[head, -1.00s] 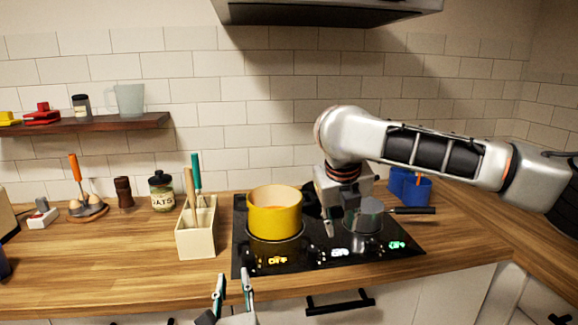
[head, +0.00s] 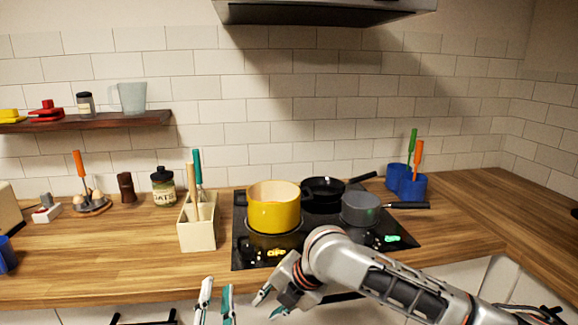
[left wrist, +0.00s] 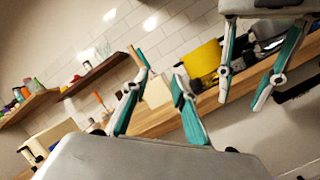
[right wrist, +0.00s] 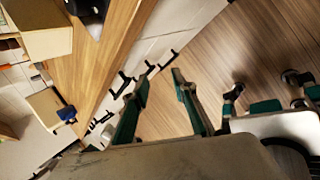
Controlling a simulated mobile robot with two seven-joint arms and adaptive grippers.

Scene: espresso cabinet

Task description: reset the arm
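My left gripper (head: 217,288) is low in the head view, in front of the counter edge. Its two fingers stand apart with nothing between them, as the left wrist view also shows (left wrist: 159,72). My right gripper (head: 268,304) is just to its right, with its arm reaching in from the lower right across the front of the stove. Its fingers are also apart and empty in the right wrist view (right wrist: 160,80). The two grippers are close together; no contact between them shows.
A black stove (head: 240,258) bears a yellow pot (head: 273,210), a black pan (head: 322,190) and a grey saucepan (head: 360,209). A cream utensil holder (head: 198,232) stands left of it. Blue holders (head: 412,188) stand behind right. The counter's right part is clear.

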